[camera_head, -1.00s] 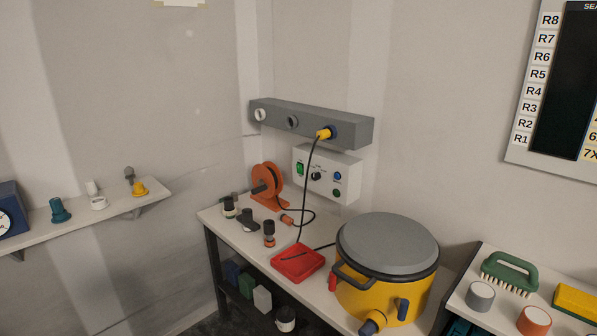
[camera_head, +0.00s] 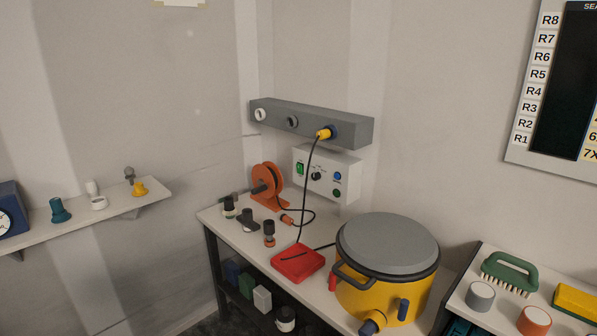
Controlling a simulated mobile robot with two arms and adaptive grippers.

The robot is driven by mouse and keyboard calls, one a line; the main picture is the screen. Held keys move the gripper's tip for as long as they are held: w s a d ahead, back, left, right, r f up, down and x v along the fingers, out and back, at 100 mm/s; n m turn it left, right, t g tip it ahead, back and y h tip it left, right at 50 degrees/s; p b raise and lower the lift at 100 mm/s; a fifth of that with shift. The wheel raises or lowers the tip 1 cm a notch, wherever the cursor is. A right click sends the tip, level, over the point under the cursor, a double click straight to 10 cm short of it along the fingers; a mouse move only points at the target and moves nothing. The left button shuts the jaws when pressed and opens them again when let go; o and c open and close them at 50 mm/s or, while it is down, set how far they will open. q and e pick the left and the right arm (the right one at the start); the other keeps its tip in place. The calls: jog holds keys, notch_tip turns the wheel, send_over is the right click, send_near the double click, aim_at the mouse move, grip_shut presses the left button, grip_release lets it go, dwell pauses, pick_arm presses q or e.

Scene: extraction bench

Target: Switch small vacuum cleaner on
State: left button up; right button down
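The small vacuum cleaner (camera_head: 385,300) is a yellow drum with a grey lid (camera_head: 388,243) and a dark handle. It stands upright at the front right of the bench. A dark blue fitting (camera_head: 373,323) sticks out low on its front. A black cable runs up to a yellow plug (camera_head: 324,133) in the grey wall socket bar (camera_head: 290,122). Below the bar, a white control box (camera_head: 322,174) carries a green switch (camera_head: 300,168), a black knob (camera_head: 316,176), and blue and green round buttons. Whether the vacuum is on cannot be seen. Neither gripper is in view.
A red tray (camera_head: 298,263), an orange cable reel (camera_head: 267,184) and several small fittings are on the bench (camera_head: 240,240). A left shelf (camera_head: 110,210) holds small nozzles. A right table has a green brush (camera_head: 510,272), two round pots and a yellow block.

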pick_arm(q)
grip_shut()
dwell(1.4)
